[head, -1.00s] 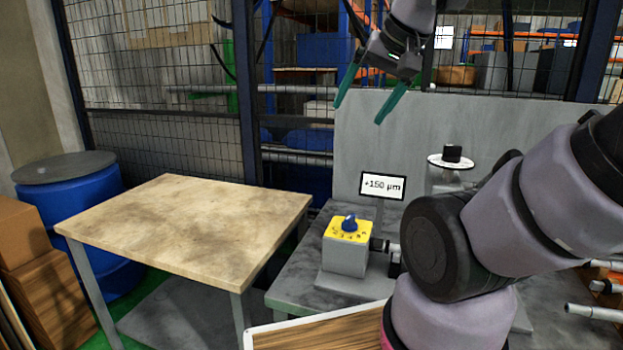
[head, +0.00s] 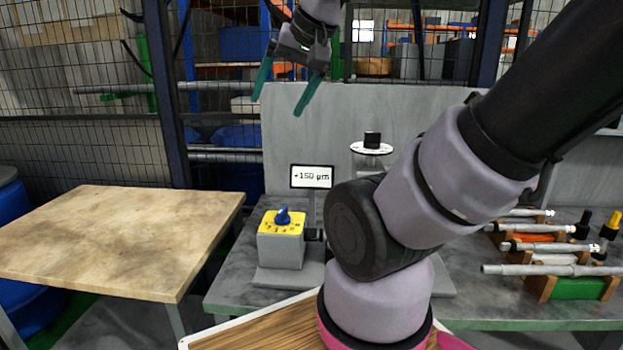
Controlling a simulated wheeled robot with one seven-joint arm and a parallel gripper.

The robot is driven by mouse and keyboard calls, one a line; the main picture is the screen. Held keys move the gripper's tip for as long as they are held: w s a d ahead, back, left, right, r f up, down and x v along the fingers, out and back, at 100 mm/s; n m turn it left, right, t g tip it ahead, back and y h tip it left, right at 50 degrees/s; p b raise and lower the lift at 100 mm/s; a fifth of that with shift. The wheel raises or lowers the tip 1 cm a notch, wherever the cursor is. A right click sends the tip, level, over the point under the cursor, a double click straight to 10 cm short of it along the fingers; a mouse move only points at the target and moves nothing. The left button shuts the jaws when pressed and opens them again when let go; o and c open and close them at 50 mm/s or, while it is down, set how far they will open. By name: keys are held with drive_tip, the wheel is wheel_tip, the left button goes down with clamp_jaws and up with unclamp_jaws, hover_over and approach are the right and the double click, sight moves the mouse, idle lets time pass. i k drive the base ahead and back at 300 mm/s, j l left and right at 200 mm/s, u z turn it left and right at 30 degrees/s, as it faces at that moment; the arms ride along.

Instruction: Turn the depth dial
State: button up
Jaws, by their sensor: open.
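A round white dial plate with a black knob (head: 372,139) stands on a grey post at the back of the grey machine bench. A blue knob (head: 283,216) with a yellow marked face sits on top of a grey box (head: 280,247) at the front left of the bench. A small display (head: 311,176) behind it reads +150 µm. I cannot tell which of the two is the depth dial. My gripper (head: 279,98) is open and empty, its green fingers pointing down. It hangs high above the display, apart from both knobs.
A bare wooden table (head: 110,235) stands at the left. A grey panel (head: 440,120) rises behind the bench. Wooden racks (head: 545,285) with several metal shafts are at the right. My arm hides the bench's middle.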

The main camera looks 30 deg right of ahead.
sight(372, 141)
drive_tip(key=z, duration=1.05)
